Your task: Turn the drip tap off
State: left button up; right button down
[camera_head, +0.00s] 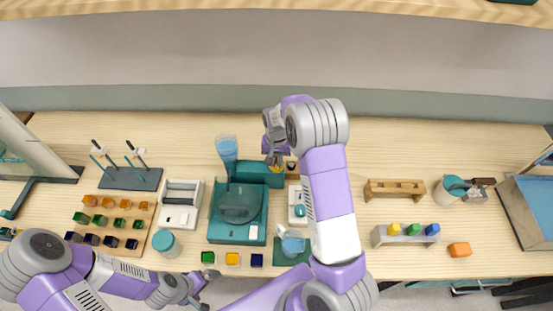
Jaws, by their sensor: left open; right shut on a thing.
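The drip tap is on a teal machine (240,234) at the middle of the bench, with a clear blue reservoir (227,148) at its back left and a round dark basin at its front. A teal block (246,173) runs across its back. My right gripper (273,160) points down at the right end of this block and is shut on the tap there, beside a small yellow part (277,170). The fingers and wrist hide most of the tap, so its turn angle cannot be read. My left gripper (202,290) is open and empty near the front edge.
Left of the machine are a white box (181,204), a wooden block of coloured cubes (112,221) and a rod stand (130,178). A blue jug (291,243) stands close to my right arm. A wooden rack (394,187) is to the right. The back strip is clear.

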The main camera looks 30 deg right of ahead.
jog(key=m, duration=0.4)
jog(key=m+p, duration=0.1)
jog(key=m, duration=0.3)
jog(key=shift+r+m, duration=0.1)
jog(key=shift+m, duration=0.2)
jog(key=m+p, duration=0.1)
jog(key=m, duration=0.3)
jog(key=shift+m+p, duration=1)
jog(key=shift+m, duration=1.6)
jog(key=c, duration=1.1)
grip_release()
notch_tip(320, 180, up, 8)
jog(key=shift+f, duration=0.25)
